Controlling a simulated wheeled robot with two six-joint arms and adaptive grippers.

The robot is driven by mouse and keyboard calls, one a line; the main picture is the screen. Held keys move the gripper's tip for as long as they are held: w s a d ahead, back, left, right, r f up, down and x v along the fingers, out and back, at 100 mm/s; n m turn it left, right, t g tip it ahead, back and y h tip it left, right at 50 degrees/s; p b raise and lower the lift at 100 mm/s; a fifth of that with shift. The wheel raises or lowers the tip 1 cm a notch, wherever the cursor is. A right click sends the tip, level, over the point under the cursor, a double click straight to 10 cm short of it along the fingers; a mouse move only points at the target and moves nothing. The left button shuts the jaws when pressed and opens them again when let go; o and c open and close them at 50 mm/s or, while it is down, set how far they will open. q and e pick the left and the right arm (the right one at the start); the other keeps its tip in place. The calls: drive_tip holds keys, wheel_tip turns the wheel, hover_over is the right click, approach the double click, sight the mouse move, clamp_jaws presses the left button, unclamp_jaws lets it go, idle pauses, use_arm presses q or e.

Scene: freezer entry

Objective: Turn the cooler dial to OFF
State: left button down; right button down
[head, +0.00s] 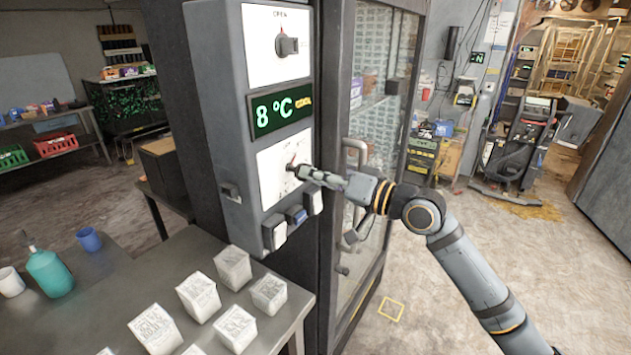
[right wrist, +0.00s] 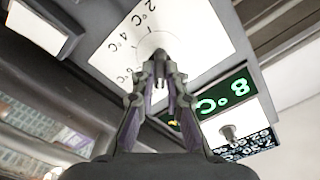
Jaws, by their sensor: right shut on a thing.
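The cooler dial (right wrist: 160,54) sits on the lower white panel (head: 270,180) of the grey control box. My right gripper (head: 300,172) reaches it from the right and is shut on its knob. In the right wrist view the fingers (right wrist: 160,78) close around the dark knob, hiding most of it. The marks 2°C and 4°C show beside it, with part of a further mark. I cannot read an OFF mark or tell where the pointer stands. The display (head: 281,110) above reads 8 °C with a yellow sign. My left gripper is not in view.
Another dark knob (head: 287,44) is on the upper panel. A door handle (head: 357,165) stands close to my right gripper. A table (head: 110,285) with white boxes is below left.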

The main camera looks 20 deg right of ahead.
drive_tip(key=shift+f+n+b, duration=0.1)
drive_tip(key=shift+n+b, duration=2.5)
drive_tip(key=shift+n, duration=1.5)
drive_tip(key=c, duration=1.4)
unclamp_jaws()
drive_tip(key=shift+w, duration=0.1)
wheel_tip(320, 180, up, 10)
drive_tip(key=shift+r, duration=0.1)
